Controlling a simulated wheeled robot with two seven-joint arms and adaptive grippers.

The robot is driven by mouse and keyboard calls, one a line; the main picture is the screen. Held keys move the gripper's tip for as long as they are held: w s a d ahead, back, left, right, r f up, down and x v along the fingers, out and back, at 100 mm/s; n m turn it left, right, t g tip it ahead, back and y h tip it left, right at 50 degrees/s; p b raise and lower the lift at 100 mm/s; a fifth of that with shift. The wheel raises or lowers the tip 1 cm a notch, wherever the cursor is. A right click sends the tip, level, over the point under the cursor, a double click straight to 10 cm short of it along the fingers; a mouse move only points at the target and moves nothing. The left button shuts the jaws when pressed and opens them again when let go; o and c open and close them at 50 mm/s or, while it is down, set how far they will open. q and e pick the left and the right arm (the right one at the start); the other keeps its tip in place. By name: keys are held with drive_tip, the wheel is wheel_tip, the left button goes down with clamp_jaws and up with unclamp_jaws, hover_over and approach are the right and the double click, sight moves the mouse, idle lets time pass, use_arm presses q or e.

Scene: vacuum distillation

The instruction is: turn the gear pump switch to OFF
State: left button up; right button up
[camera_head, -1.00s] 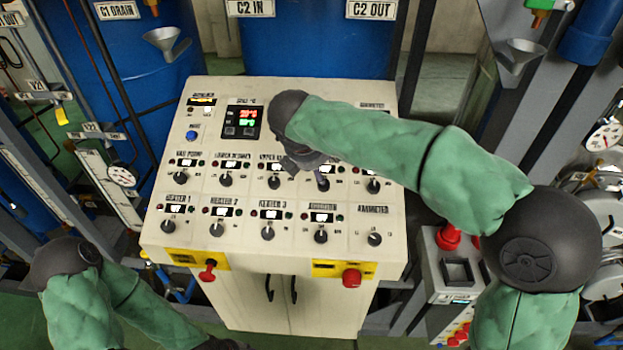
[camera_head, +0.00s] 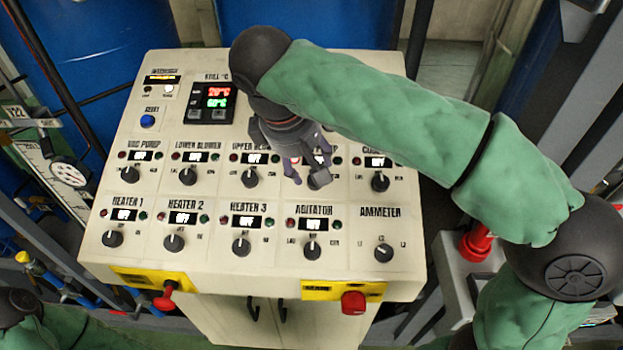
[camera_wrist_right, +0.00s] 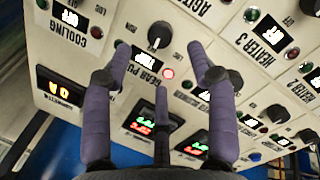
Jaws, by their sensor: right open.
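The gear pump switch, a black round knob with a white pointer line, shows in the wrist view (camera_wrist_right: 160,36) above the GEAR PUMP label; the head view shows it (camera_head: 319,180) partly behind my gripper. Its pointer looks roughly in line with the knob's upright axis; the exact setting is unclear. A lamp (camera_wrist_right: 168,73) beside the label glows reddish. My right gripper (camera_head: 310,187) is open, its purple fingers spread on either side of the knob in the wrist view (camera_wrist_right: 160,50). Nothing is between them. Whether they touch the panel I cannot tell. My left gripper is out of view.
The sloped cream panel carries several similar knobs close by, including the agitator (camera_head: 312,249), upper blower (camera_head: 250,178) and cooling (camera_head: 380,180) knobs. Blue tanks (camera_head: 305,25) stand behind.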

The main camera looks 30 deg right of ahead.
drive_tip(key=b+x, duration=0.2)
drive_tip(key=x, duration=0.5)
drive_tip(key=shift+w+d+f, duration=0.1)
drive_tip(key=shift+d+f, duration=0.05)
drive_tip(key=shift+f, duration=0.2)
